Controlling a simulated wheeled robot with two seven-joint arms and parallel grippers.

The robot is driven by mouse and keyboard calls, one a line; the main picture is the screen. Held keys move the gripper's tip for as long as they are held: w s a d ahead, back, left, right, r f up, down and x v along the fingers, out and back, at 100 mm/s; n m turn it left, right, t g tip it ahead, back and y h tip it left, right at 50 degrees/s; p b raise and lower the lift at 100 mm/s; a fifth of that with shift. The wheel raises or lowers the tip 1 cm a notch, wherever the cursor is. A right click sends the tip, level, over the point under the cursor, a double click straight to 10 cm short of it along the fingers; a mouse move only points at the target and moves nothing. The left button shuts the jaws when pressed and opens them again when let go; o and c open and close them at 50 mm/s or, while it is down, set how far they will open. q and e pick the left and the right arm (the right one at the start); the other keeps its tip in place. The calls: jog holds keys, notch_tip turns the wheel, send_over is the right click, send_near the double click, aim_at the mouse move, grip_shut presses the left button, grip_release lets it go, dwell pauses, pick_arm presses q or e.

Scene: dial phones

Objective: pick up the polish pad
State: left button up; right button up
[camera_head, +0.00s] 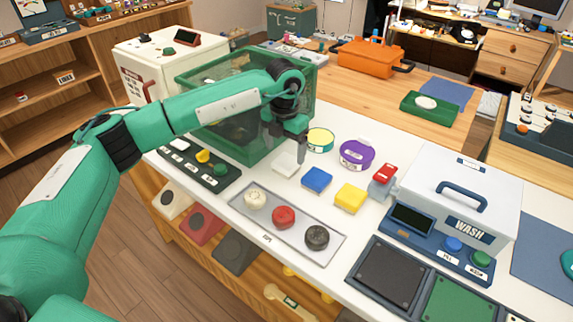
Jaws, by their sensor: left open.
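No thing carries a readable polish pad label. The pad-like things are a white square block (286,164), a blue block (317,180) and a yellow block (350,197) in a row on the white table. Round cream (255,199), red (283,217) and black (317,237) pieces sit on a grey tray (262,229) in front of them. My left gripper (286,151) is open and points down just over the white block. My right gripper is out of view.
A green see-through bin (215,140) stands close behind my left arm. A black button panel (200,168) lies left of the blocks.

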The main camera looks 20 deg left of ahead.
aim_at(286, 161)
pick_arm(q)
jog(key=shift+f, duration=0.4)
notch_tip(286, 161, down, 4)
jog(key=shift+w+d+f, duration=0.15)
jog(key=c, duration=1.1)
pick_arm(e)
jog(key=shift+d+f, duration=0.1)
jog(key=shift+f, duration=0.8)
